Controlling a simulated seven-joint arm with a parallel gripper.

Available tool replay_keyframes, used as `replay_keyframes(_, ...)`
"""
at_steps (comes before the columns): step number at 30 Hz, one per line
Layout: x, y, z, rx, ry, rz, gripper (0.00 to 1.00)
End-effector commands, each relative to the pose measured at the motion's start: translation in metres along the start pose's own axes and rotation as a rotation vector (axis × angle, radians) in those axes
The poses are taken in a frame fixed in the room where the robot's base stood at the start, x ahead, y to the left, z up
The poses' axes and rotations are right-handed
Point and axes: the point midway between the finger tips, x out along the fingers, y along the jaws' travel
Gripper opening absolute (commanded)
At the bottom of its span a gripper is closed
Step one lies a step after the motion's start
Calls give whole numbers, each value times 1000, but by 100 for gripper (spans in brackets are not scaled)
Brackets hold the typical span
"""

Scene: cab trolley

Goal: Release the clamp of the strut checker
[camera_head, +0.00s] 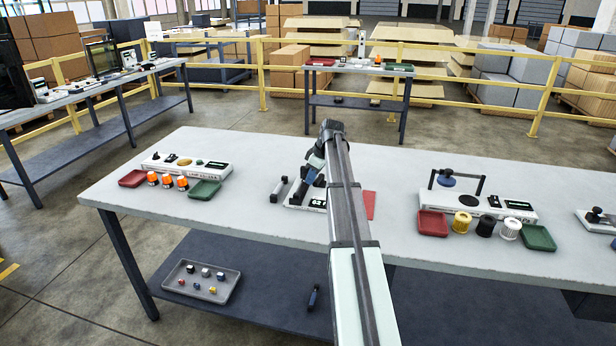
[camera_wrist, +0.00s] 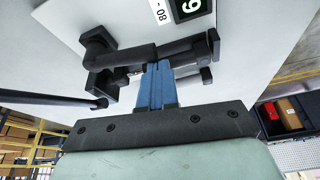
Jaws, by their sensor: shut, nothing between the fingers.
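The strut checker (camera_head: 297,200) stands on the white bench in the middle of the head view, with a pale base and a small dark display. My arm partly covers it. In the wrist view, its pale base (camera_wrist: 125,22) fills the top, with a label and dark display upside down. Dark clamp parts (camera_wrist: 100,58) with a short bar show on the left, and another dark piece (camera_wrist: 200,48) on the right. My gripper (camera_wrist: 156,68) is shut and empty; its blue fingers lie between these parts. Whether the fingertips touch the bar, and whether the clamp is closed, I cannot tell.
Left on the bench is a checker (camera_head: 188,164) with orange-topped parts, a red tray (camera_head: 132,179) and a green tray (camera_head: 204,190). Right is another station (camera_head: 470,197) with filters and two trays. A red panel (camera_head: 369,204) lies beside my arm. Bare bench lies between stations.

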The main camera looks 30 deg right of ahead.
Motion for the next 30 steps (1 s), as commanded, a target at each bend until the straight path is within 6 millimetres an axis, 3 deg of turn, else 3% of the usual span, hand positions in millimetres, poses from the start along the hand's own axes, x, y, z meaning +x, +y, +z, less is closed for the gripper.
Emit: replay_keyframes(30,-6,0,15,5,-7,1,0)
